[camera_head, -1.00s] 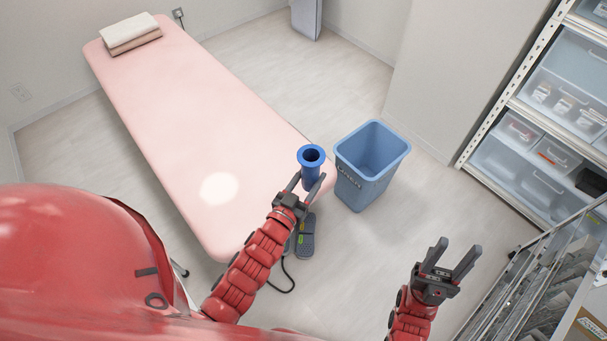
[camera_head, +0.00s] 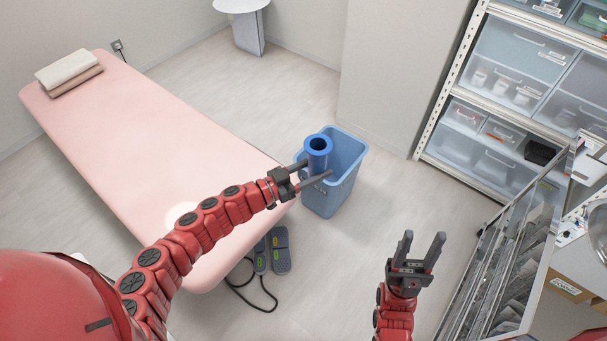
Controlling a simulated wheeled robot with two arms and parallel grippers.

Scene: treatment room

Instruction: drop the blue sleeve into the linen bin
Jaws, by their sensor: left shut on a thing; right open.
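The blue sleeve (camera_head: 318,157) is a short hollow tube with a dark opening at its top, held upright. My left gripper (camera_head: 318,174) is shut on it, one finger on each side. The linen bin (camera_head: 334,198) is an open blue bin on the floor beside the pink bed. In the picture the sleeve overlaps the bin's left part and opening; its height above the rim cannot be told. My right gripper (camera_head: 420,246) is open and empty, over the floor to the right of and nearer than the bin.
A pink treatment bed (camera_head: 150,150) with folded towels (camera_head: 68,70) lies on the left. A foot pedal (camera_head: 280,254) with a cable is on the floor. Shelving with drawers (camera_head: 500,90) and a metal rack (camera_head: 510,270) stand on the right. Floor around the bin's right side is clear.

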